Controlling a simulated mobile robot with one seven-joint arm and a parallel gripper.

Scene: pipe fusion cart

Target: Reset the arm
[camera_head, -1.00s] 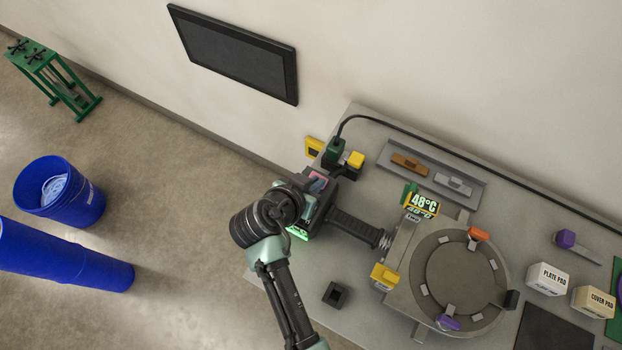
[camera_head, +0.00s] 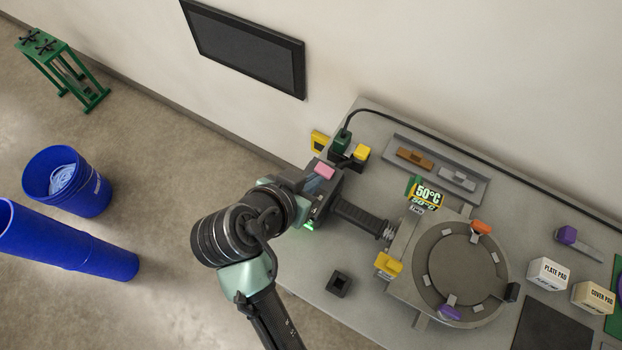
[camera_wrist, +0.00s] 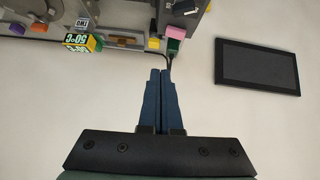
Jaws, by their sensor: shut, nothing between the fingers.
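In the wrist view my gripper (camera_wrist: 160,75) shows its two blue fingers side by side, closed against each other with nothing between them. The fingers point toward the wall, with the cart's gear upside down at the top of that view. In the head view my arm is bent over the left end of the grey cart (camera_head: 310,268), in front of the dark heating tool's body (camera_head: 326,190). The gripper itself is hidden behind my arm there. The temperature display (camera_head: 428,196) reads 50°C; it also shows in the wrist view (camera_wrist: 80,41).
The round plate (camera_head: 467,270), with coloured clips, lies on the cart. A plate pad box (camera_head: 548,273) and cover pad box (camera_head: 592,297) stand at right. A black screen (camera_head: 245,47) hangs on the wall. Blue pipe (camera_head: 65,243), blue bucket (camera_head: 85,195) and green stand (camera_head: 65,70) are on the floor at left.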

